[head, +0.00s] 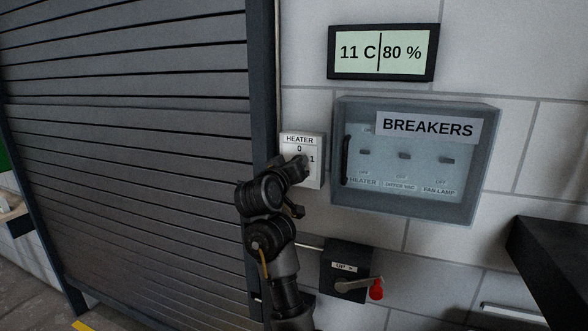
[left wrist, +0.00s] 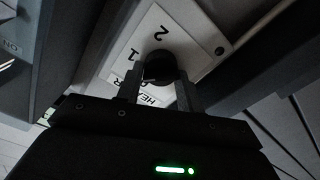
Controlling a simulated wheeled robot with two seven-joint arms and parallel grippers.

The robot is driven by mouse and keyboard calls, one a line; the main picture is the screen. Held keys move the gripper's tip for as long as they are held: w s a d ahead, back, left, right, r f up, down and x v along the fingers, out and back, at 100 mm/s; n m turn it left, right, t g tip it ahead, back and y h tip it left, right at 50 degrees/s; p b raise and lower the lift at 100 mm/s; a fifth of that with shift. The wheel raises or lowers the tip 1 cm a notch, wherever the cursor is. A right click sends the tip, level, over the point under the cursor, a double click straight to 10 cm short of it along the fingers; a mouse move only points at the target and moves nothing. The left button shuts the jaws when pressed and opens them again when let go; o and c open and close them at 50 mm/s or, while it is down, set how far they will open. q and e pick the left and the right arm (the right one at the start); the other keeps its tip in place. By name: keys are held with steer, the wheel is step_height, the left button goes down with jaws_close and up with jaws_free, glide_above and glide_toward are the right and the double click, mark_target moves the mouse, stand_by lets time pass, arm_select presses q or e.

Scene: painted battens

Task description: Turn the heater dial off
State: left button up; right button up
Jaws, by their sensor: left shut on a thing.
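The heater box (head: 316,172) is a small white box on the wall, labelled HEATER, with 0 and 1 visible on its face in the head view. My left gripper (head: 300,167) is in front of it and hides the dial there. In the left wrist view the dial (left wrist: 160,65) is a round black knob on the white plate, with 1 and 2 printed beside it. The two fingers of my left gripper (left wrist: 160,88) are on either side of the knob, shut on it. I cannot tell where the dial points. My right gripper is not in view.
A grey breaker box (head: 345,205) with a clear front is close on the right. A display (head: 380,53) above reads 11 C and 80 %. A switch box (head: 336,262) with a red-ended lever (head: 360,285) is below. A slatted shutter (head: 130,150) fills the left.

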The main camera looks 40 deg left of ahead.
arm_select(q)
steer(key=shift+f+n+b, duration=0.1)
steer(key=shift+n+b, duration=0.3)
steer(key=shift+n, duration=3.9)
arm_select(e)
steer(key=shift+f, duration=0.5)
arm_select(q)
steer(key=o, duration=1)
steer(key=shift+w, duration=0.1)
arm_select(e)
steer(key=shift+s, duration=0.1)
